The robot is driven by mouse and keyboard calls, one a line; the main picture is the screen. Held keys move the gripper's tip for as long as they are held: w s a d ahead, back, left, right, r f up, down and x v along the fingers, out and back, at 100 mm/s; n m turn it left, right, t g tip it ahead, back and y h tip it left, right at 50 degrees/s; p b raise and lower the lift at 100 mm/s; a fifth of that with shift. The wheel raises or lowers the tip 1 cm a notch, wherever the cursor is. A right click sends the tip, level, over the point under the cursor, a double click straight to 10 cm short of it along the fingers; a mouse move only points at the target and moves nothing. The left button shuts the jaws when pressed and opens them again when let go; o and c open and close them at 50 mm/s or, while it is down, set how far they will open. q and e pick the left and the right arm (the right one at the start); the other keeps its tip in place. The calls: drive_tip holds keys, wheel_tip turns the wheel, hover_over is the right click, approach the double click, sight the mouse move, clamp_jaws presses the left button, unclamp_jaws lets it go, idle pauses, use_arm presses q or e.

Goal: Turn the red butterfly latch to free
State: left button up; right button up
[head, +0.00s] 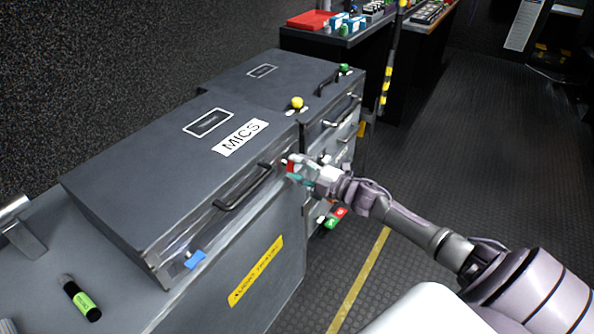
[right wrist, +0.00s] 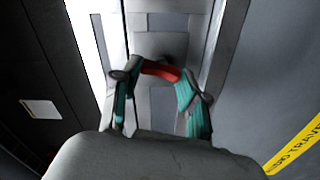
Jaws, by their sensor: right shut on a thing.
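The red butterfly latch (head: 291,167) is on the front of the dark MICS case (head: 150,160), near the right end of its lid edge. My right gripper (head: 299,171) is at the latch, its arm coming in from the right. In the right wrist view the red latch (right wrist: 160,70) shows as a red bar between the teal-padded fingers (right wrist: 160,98), which are closed on it. Parts of the latch are hidden by the fingers, and its exact turn angle is hard to tell. My left gripper is not in view.
A blue latch (head: 195,259) is at the case's left front, with a black handle (head: 243,187) between the latches. A second case with a yellow knob (head: 297,102) stands behind. A green-labelled black cylinder (head: 81,298) lies at lower left. The floor at right is open.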

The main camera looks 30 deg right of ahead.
drive_tip(key=shift+f+n+b, duration=0.15)
drive_tip(key=shift+n+b, duration=0.15)
drive_tip(key=shift+n, duration=0.5)
drive_tip(key=o, duration=1.1)
drive_tip(key=shift+o, duration=0.2)
drive_tip(key=v, duration=1.2)
